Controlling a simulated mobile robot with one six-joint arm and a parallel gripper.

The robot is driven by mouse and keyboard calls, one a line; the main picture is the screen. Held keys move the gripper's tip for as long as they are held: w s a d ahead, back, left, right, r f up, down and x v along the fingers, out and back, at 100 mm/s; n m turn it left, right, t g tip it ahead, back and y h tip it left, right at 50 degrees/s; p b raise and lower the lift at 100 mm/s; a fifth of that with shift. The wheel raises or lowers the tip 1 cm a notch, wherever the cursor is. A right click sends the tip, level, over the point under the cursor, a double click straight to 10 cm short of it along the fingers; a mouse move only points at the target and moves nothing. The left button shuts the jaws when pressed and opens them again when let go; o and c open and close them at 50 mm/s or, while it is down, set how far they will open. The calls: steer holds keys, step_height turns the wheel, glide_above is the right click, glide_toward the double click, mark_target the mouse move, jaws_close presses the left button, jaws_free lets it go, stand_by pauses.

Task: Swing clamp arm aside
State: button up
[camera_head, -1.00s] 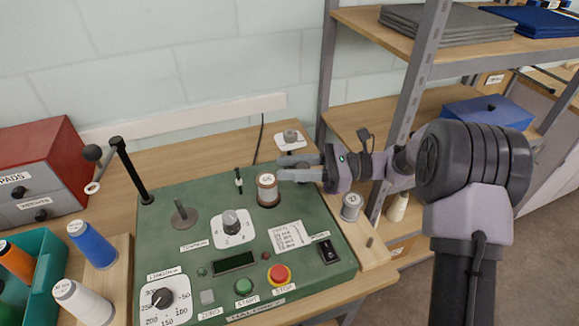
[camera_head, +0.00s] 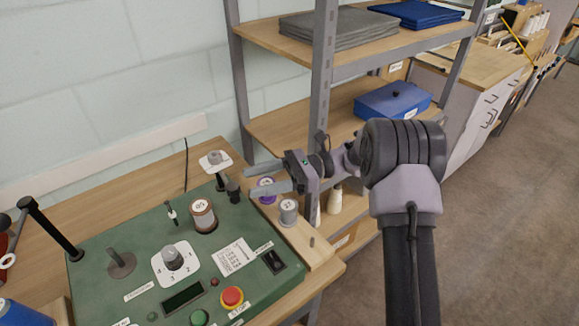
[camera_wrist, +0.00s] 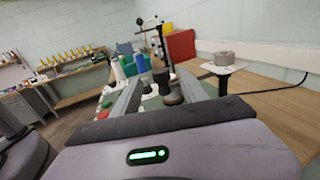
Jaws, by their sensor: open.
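The green machine (camera_head: 130,245) stands on the bench. A black post with a slanted arm (camera_head: 48,228) is at its left end. A grey knob on a white plate (camera_head: 215,160) and a dark upright cylinder (camera_head: 233,190) are at its back right. I cannot tell which part is the clamp arm. My gripper (camera_head: 247,180) is open, its fingers pointing left, just right of the dark cylinder. In the wrist view, the dark cylinder (camera_wrist: 160,76) shows between the finger lines, and the plate's knob (camera_wrist: 223,58) is right of them. Nothing is visibly held.
A brown spool (camera_head: 202,215) stands on the machine. A grey spool (camera_head: 288,212) and a purple-ringed spool (camera_head: 266,192) stand close below and behind my fingers. A shelf upright (camera_head: 322,90) rises behind my wrist. A red stop button (camera_head: 231,297) is at the machine's front.

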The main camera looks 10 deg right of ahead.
steer(key=p+v, duration=0.1)
steer(key=v, duration=0.7)
steer(key=shift+d, duration=0.3)
steer(key=shift+c, duration=0.2)
